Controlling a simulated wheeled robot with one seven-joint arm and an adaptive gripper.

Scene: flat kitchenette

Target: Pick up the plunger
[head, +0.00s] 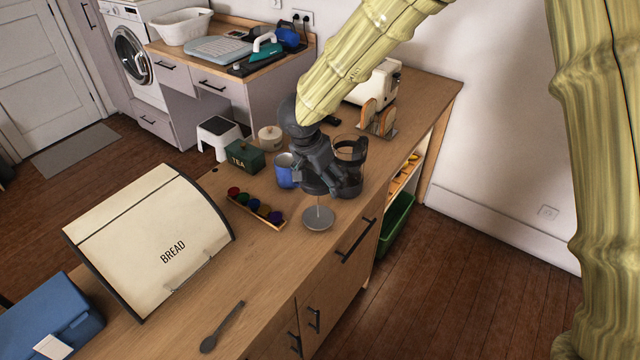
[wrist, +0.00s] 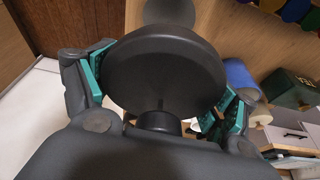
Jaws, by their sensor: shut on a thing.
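My gripper (head: 318,186) is shut on the plunger's top, above the wooden counter. In the wrist view the dark top (wrist: 168,75) fills the space between the teal finger pads of my gripper (wrist: 168,95). The rod points down and looks close to upright.
A blue mug (head: 285,171) stands close left of my gripper. A tray of coloured pods (head: 256,211), a green TEA box (head: 245,157) and a bread box (head: 150,240) are farther left. A toast rack (head: 379,121) stands behind. A spoon (head: 222,327) lies in front.

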